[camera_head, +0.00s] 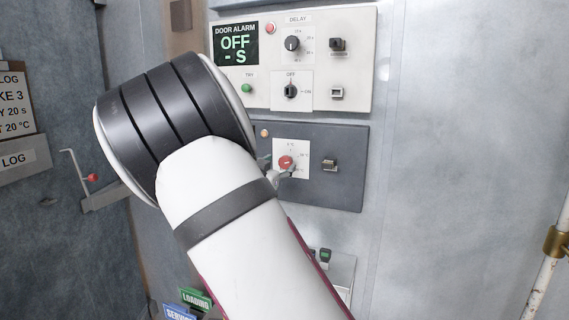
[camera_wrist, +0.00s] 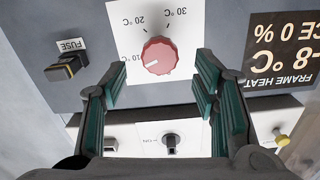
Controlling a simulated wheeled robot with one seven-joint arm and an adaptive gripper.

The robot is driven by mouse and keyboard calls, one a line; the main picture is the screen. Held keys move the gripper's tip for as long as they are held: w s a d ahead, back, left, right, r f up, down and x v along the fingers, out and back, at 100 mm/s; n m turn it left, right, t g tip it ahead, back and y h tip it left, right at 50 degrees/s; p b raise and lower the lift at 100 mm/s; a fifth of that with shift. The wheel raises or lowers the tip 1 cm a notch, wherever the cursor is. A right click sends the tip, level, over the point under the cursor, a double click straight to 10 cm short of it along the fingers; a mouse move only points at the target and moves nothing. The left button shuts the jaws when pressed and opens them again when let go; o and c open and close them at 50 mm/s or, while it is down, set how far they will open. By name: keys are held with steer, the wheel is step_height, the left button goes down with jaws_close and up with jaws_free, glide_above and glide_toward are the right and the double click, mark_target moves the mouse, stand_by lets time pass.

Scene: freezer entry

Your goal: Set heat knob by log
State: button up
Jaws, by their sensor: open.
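The red heat knob (camera_wrist: 157,55) sits on a white dial plate (camera_wrist: 127,25) marked 10, 20 and 30 °C. Its pale pointer line looks turned towards the 10 °C side. The knob also shows in the head view (camera_head: 286,162) on the dark lower panel. My gripper (camera_wrist: 161,80) is open, with its teal-padded fingers spread to either side in front of the knob; I see no contact. In the head view my arm hides most of the gripper. The log board (camera_head: 14,103) at the far left is cut off; its lines end in "KE 3", "Y 20 s" and "T 20 °C".
A frame heat display (camera_wrist: 282,50) reads -8 °C. A fuse switch (camera_wrist: 67,67) sits beside the dial. Above, the white door alarm panel (camera_head: 363,67) carries a display (camera_head: 236,45) reading OFF, plus other knobs. A pipe (camera_head: 548,255) stands at the right.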

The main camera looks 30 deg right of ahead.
mark_target(284, 163)
steer(key=shift+x, duration=2.75)
steer(key=shift+c, duration=0.5)
steer(key=c, duration=1.1)
